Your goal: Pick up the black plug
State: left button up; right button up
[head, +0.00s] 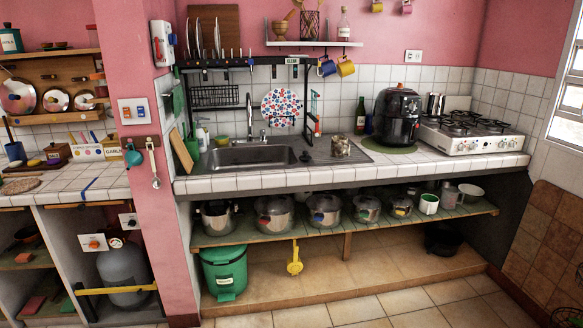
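I cannot make out a black plug with certainty. A small dark spot (131,221) shows on a white wall plate on the side of the pink pillar, and it is too small to tell whether it is a plug. A white outlet (413,56) is on the pink back wall at the upper right, with small dark marks. Neither of my grippers is in this view.
A tiled counter (240,182) holds a sink (250,155), a black air fryer (397,117) and a white gas stove (470,135). Several metal pots stand on the open shelf (325,233) below. The tiled floor (400,303) in front is clear.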

aim_at(305, 158)
jog(key=i, duration=2.3)
